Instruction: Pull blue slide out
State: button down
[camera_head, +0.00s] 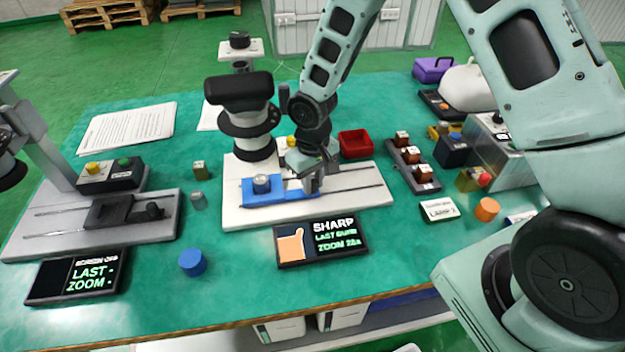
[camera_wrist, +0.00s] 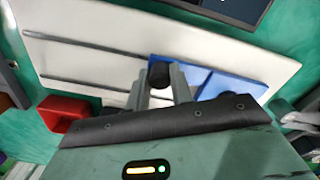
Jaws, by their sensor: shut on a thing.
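The blue slide (camera_head: 262,194) lies on the white base of a microscope-like device, on its grooved rails. A small round metal piece (camera_head: 261,183) sits on the slide. My gripper (camera_head: 312,184) is at the slide's right end. In the wrist view my gripper (camera_wrist: 160,88) has its two fingers shut on a dark round knob (camera_wrist: 160,74) at the end of the blue slide (camera_wrist: 215,80). The lower part of the knob is hidden between the fingers. The device's dark head (camera_head: 243,95) stands above and left of the slide.
The white base (camera_head: 365,190) has free rails right of my gripper. A red tray (camera_head: 355,143) stands behind it. A screen (camera_head: 321,242) reading SHARP lies in front. A rack of several brown blocks (camera_head: 413,165) stands to the right. A grey device (camera_head: 100,215) stands left.

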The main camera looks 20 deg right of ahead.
jog(key=s+d, duration=0.1)
jog(key=d, duration=0.3)
jog(key=s+d+p, duration=0.1)
jog(key=d, duration=0.4)
jog(key=d+p, duration=0.1)
jog(key=d, duration=0.4)
jog(key=shift+s+d, duration=0.25)
jog(key=shift+s, duration=0.15)
jog(key=c, duration=1.2)
grip_release()
jog(key=shift+c, duration=0.2)
jog(key=shift+r, duration=0.1)
notch_tip(320, 180, up, 17)
jog(key=shift+r, duration=0.15)
